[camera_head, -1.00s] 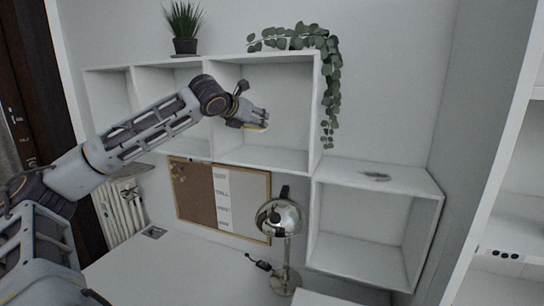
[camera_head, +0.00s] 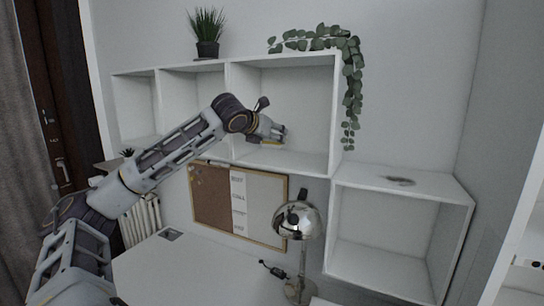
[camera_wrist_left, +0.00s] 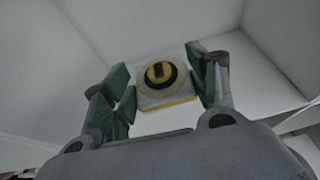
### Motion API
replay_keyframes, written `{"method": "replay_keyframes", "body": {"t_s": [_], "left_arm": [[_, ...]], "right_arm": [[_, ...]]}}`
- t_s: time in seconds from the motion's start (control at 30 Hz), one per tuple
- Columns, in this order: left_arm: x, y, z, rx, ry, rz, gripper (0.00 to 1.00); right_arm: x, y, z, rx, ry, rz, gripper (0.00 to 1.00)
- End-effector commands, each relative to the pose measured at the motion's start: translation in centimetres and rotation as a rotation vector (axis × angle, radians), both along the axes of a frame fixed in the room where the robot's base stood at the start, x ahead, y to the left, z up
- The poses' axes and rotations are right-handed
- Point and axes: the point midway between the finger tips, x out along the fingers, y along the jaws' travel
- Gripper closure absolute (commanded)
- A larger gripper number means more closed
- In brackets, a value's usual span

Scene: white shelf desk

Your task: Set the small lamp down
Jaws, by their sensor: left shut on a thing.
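My left gripper (camera_head: 270,130) reaches in from the left at the opening of the right-hand upper shelf compartment (camera_head: 300,85). It is shut on the small lamp (camera_head: 272,142), of which only a pale and yellow edge shows in the head view. In the left wrist view the small lamp (camera_wrist_left: 160,80) is a pale squarish body with a yellow edge and a round yellow and black centre. It sits between the fingers of the left gripper (camera_wrist_left: 162,88). Whether it touches the compartment floor I cannot tell. My right gripper is not in view.
The upper compartments look empty. A potted grass plant (camera_head: 207,35) and a trailing plant (camera_head: 345,50) stand on top. A lower empty cube (camera_head: 385,230) is at right.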

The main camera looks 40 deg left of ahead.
Motion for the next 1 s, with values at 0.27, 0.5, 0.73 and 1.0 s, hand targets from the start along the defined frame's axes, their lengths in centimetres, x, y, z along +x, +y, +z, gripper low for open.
{"method": "replay_keyframes", "body": {"t_s": [0.27, 0.5, 0.73, 1.0], "left_arm": [[0.0, 0.0, -1.2, 0.001, -0.001, 0.0, 0.76], [0.0, 0.0, -1.2, 0.001, -0.001, 0.0, 0.76], [0.0, -0.1, -1.7, 0.0, 0.0, -0.001, 0.76], [0.0, 0.0, -3.7, -0.002, 0.001, -0.001, 0.76]], "right_arm": [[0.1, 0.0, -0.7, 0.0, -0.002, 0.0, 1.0], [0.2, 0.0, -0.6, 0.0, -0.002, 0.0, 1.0], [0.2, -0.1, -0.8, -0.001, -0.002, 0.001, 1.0], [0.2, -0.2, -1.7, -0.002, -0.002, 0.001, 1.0]]}}
